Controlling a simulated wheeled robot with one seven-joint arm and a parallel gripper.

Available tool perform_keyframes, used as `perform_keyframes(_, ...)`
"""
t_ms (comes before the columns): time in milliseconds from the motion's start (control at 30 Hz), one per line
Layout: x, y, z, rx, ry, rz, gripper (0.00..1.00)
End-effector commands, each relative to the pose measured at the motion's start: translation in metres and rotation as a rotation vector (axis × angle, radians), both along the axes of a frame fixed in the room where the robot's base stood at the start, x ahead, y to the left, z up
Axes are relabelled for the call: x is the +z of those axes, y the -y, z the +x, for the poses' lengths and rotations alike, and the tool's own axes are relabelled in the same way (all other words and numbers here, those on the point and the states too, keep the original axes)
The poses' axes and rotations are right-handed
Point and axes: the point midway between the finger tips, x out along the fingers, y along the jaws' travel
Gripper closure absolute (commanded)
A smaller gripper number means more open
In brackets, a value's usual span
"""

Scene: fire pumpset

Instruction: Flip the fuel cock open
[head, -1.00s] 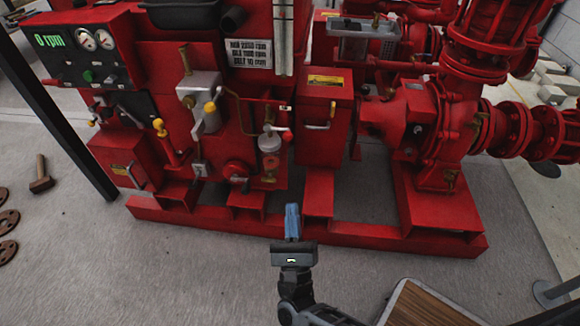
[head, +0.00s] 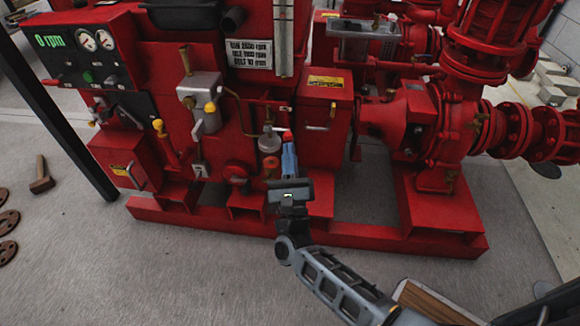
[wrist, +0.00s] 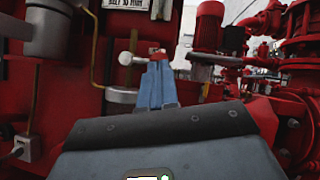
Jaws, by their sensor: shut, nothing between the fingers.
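The fuel filter (head: 269,142), with a pale bowl and brass fitting on top, is on the red engine's front in the head view. A small red-tipped lever (head: 288,134), which looks like the fuel cock's handle, shows just right of it. My gripper (head: 289,148) has blue fingers pressed together, pointing at the engine, with their tips just below the red tip. In the wrist view, the fingers (wrist: 158,64) point ahead, and a silver ball-ended piece (wrist: 125,58) shows left of their tips. The fingers hide part of the cock. I cannot tell whether they touch it.
A red box (head: 325,115) with a handle is just right of my gripper. A thin brass pipe (wrist: 97,60) runs left of the fingers. A silver box with a yellow knob (head: 201,100) is further left. The red base rail (head: 380,238) runs below.

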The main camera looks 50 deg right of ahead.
Motion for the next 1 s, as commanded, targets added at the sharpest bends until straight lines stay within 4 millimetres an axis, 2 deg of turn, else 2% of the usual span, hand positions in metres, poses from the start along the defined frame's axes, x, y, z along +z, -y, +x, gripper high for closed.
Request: perform_keyframes(1000, 0.0079, 0.0012, -0.0016, 0.001, -0.09, -0.053, 1.0)
